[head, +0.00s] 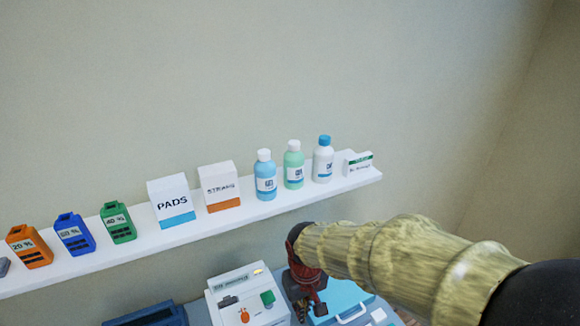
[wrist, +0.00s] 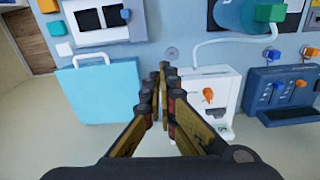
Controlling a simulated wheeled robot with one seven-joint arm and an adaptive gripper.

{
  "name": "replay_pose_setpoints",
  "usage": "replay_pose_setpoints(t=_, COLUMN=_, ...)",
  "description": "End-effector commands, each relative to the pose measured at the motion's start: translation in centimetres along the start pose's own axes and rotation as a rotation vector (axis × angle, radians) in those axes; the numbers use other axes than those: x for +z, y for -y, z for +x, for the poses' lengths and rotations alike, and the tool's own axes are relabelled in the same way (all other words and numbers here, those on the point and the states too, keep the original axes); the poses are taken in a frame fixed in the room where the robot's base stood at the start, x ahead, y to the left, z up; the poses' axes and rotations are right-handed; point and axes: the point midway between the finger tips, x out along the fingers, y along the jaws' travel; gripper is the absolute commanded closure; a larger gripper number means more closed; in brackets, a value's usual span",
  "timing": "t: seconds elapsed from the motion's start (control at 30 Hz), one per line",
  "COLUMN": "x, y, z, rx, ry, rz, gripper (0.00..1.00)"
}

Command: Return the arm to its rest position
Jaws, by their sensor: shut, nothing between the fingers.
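My gripper (head: 304,296) is at the lower middle of the head view, at the end of my yellowish arm, which reaches in from the right. In the wrist view my gripper (wrist: 164,72) has its fingertips together with nothing between them. It is below the wall shelf (head: 130,254) in the head view, over or beside the equipment there. The gap between my fingers and the equipment is hard to judge.
A white device (head: 238,300) with an orange knob (wrist: 208,95) stands beside my gripper. A light-blue case (wrist: 103,90) and a dark-blue unit (wrist: 285,90) flank it. Several bottles, including a green one (head: 293,166), boxes and coloured blocks line the shelf.

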Motion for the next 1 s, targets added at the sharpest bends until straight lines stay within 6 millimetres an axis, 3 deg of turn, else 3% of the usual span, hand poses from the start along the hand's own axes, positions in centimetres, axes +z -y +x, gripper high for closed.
replay_pose_setpoints(t=0.2, x=6.2, y=-3.6, z=-2.9, rx=0.006, ry=-0.076, rz=0.095, gripper=1.0)
replay_pose_setpoints(t=0.53, x=14.3, y=-7.3, z=-4.6, rx=0.041, ry=-0.261, rz=0.252, gripper=1.0)
replay_pose_setpoints(t=0.7, x=16.3, y=-8.9, z=-5.5, rx=0.074, ry=-0.383, rz=0.324, gripper=1.0)
replay_pose_setpoints(t=1.0, x=17.1, y=-10.2, z=-6.1, rx=0.1, ry=-0.447, rz=0.38, gripper=1.0)
